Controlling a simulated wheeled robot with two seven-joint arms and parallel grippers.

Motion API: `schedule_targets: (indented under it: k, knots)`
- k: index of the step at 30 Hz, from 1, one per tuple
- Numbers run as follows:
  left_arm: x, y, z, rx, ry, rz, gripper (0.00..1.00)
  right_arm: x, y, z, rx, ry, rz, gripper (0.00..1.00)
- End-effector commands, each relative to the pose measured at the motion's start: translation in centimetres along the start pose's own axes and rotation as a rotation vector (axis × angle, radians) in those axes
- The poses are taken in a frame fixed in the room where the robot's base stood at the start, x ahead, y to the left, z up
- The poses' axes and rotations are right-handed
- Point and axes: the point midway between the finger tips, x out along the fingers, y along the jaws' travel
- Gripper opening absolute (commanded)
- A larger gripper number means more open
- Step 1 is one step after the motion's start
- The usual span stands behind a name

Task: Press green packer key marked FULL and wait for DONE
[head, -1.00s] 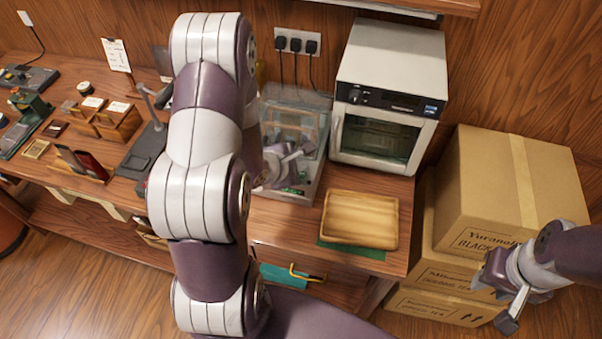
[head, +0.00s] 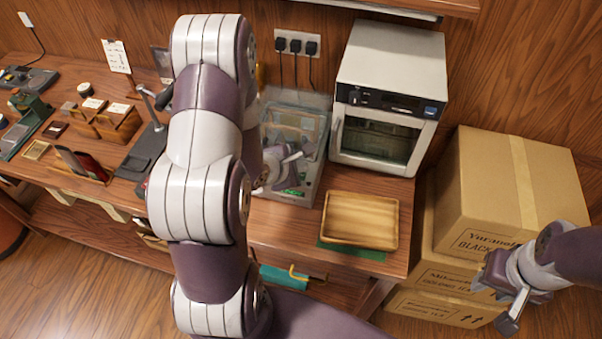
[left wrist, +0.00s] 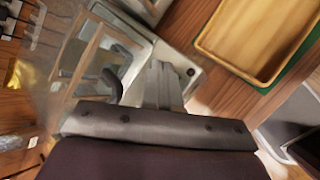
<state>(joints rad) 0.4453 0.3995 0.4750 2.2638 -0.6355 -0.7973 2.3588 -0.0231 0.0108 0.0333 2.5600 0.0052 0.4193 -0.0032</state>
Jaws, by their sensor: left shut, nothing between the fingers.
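The packer (head: 311,187) is a pale machine with a clear cover, standing between my left arm and the white oven. My left gripper (head: 303,157) is over its front part and hides much of it. A small green patch (head: 293,192) shows at the packer's front below the gripper; I cannot read any FULL or DONE marking. In the left wrist view the shut, empty fingers (left wrist: 164,84) lie over the pale front panel, beside a small dark round button (left wrist: 190,71). I cannot tell if they touch a key. My right gripper (head: 508,308) hangs in front of the cartons, its jaw state unclear.
A wooden tray (head: 360,220) on a green mat (head: 352,252) lies right of the packer. The white oven (head: 387,95) stands behind it. Stacked cartons (head: 505,190) stand at the right. A card holder (head: 112,122) and other small items fill the left counter.

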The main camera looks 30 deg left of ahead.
Motion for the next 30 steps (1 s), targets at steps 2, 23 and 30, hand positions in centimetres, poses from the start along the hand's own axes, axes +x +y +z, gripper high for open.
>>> schedule_targets:
  k: [2,23,30]
  knots:
    - [0.0,0.0,0.0,0.0,0.0,0.0,0.0,0.0,0.0,0.0,0.0,0.0,0.0,0.38]
    - [0.17,-0.16,-0.14,0.0,0.0,-0.001,0.0,-0.02,0.0,0.0,0.0,0.0,0.0,0.38]
    - [0.58,-0.42,-0.41,0.0,-0.001,0.0,0.0,-0.05,0.0,-0.01,0.0,0.0,0.0,0.38]
